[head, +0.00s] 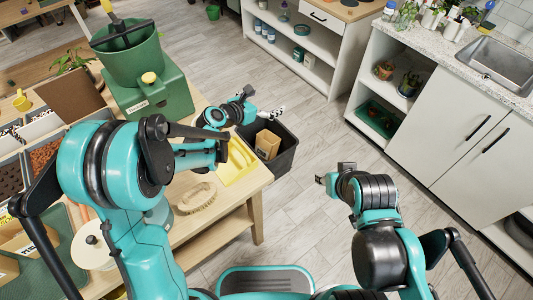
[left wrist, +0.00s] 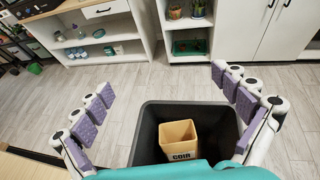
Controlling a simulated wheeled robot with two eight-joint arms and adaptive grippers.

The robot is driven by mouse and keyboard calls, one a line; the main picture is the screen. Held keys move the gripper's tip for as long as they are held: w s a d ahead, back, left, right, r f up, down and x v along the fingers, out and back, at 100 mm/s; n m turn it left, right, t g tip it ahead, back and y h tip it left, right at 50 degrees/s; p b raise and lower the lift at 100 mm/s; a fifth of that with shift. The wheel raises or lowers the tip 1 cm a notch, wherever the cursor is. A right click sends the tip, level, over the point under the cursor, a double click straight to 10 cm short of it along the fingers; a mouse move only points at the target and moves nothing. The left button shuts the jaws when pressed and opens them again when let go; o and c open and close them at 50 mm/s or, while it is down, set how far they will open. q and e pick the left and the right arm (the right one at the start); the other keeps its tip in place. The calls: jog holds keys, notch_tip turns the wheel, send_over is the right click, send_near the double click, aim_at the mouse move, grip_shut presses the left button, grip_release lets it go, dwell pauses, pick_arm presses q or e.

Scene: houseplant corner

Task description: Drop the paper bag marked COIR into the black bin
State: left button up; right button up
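The paper bag marked COIR (head: 267,142) is inside the black bin (head: 285,159), which stands on the floor beside the wooden table. The left wrist view shows the tan bag (left wrist: 180,142) upright in the dark bin (left wrist: 149,128), its COIR label facing me. My left gripper (head: 277,111) is above the bin's far side in the head view. Its purple-padded fingers (left wrist: 165,95) are wide apart with nothing between them, and the bag is apart from them, below. My right gripper (head: 321,180) is over the floor right of the bin; its finger opening is too small to judge.
The wooden table (head: 257,181) holds a yellow tray (head: 237,163), a brush (head: 196,198) and a green box (head: 150,101) with a green pot (head: 133,62). White cabinets (head: 440,115) stand at the right. The floor between them and the bin is clear.

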pick_arm(q)
jog(key=v, duration=1.2)
jog(key=s+a+f+m+g+y, duration=0.1)
jog(key=s+a+m+y, duration=0.3)
jog(key=s+m, duration=0.7)
jog(key=s+a+f+m+g+y, duration=0.1)
jog(key=s+a+m+y, duration=0.4)
jog(key=m, duration=1.1)
jog(key=shift+s+a+f+m+g, duration=0.5)
jog(key=shift+s+a, duration=1.1)
jog(key=shift+s, duration=1.45)
jog(key=shift+r, duration=0.2)
